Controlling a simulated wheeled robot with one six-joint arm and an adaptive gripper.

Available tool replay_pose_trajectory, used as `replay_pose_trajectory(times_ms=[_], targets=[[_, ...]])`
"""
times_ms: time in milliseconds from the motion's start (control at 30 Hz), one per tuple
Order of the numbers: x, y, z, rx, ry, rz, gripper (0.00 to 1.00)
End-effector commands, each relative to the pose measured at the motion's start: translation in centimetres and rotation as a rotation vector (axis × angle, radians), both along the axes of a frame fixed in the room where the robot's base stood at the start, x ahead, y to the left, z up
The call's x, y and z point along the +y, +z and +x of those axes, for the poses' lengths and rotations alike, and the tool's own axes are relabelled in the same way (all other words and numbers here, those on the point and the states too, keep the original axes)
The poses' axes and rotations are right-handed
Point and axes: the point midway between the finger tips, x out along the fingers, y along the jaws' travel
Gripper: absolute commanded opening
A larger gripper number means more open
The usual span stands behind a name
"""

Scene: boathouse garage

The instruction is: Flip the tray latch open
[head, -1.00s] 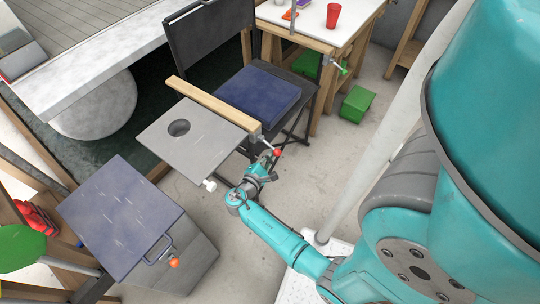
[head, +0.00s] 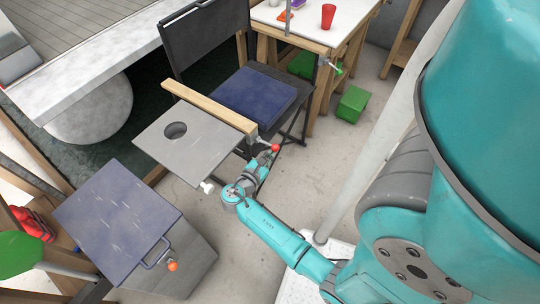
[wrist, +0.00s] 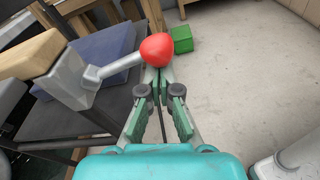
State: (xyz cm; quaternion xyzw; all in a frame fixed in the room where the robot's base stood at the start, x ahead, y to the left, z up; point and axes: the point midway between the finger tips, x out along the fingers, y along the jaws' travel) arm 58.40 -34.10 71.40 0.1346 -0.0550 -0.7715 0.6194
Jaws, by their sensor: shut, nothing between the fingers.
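The grey tray (head: 192,145) with a round hole is beside the dark folding chair, along a wooden armrest (head: 210,106). At the armrest's near end is a grey latch mount (wrist: 70,80) with a short metal lever ending in a red ball knob (head: 275,148). In the wrist view the lever points right and slightly up to the red knob (wrist: 157,48). My gripper (head: 262,167) is just below the knob. In the wrist view its fingertips (wrist: 152,76) are together, empty and right by the knob's underside; I cannot tell whether they touch it.
A blue-topped box (head: 118,215) with a handle and orange knob (head: 173,266) stands at the lower left. A white-topped table (head: 310,22) holds a red cup (head: 328,16) and has a green-knobbed lever. A green box (head: 353,103) sits on the floor.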

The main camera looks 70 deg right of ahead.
Motion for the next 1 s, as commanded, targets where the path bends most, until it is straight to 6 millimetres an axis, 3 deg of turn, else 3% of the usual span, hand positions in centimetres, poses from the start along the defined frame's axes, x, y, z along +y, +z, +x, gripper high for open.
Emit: replay_pose_trajectory(times_ms=[500,1000], targets=[[-0.1,3.7,0.4,0.47,0.0,0.113,0.0],[-0.4,5.7,1.5,0.471,0.001,0.112,0.0]])
